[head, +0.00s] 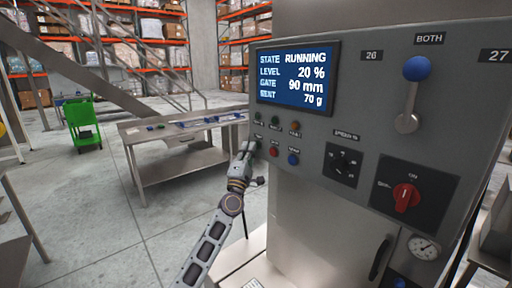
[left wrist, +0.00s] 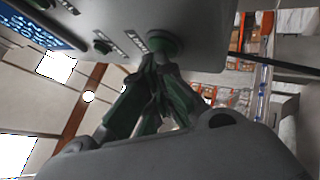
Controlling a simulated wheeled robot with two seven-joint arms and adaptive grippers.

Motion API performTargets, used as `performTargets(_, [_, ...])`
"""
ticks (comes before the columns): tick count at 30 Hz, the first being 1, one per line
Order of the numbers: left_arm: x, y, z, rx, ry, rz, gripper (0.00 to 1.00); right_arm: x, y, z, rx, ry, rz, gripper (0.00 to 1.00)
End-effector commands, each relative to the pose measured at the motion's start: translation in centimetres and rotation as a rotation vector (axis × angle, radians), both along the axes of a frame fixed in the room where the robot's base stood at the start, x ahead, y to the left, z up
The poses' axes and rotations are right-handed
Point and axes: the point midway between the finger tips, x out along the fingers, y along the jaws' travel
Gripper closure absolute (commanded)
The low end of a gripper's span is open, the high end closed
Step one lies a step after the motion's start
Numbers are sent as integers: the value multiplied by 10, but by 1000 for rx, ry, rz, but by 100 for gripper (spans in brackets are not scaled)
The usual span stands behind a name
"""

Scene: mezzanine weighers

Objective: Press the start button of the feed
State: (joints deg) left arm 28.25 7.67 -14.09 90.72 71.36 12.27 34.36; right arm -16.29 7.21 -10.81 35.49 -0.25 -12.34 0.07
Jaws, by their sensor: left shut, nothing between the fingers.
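The grey control panel (head: 350,110) stands at the right of the head view. Its screen (head: 296,79) reads STATE RUNNING, LEVEL 20 %, GATE 90 mm and a last line of 70 g. My left gripper (head: 249,147) is shut and empty, its tips at the panel's lower left button spot, left of a red button (head: 273,152) and a blue button (head: 293,158). In the left wrist view the fingertips are at a round green button (left wrist: 165,43), seemingly touching it; the exact contact is hidden. The right gripper is not in view.
Small lamps, green (head: 275,119) and orange (head: 295,124), sit above the buttons. A black dial (head: 343,163), a red rotary switch (head: 405,196) and a blue-knobbed lever (head: 416,70) are farther right. A steel table (head: 165,175) stands behind my left arm.

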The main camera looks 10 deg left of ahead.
Motion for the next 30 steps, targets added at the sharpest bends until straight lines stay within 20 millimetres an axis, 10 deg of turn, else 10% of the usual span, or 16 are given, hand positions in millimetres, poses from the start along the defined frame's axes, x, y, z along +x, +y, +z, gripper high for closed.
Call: performTargets(30, [-14,10,0,0,0,0,100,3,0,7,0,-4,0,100])
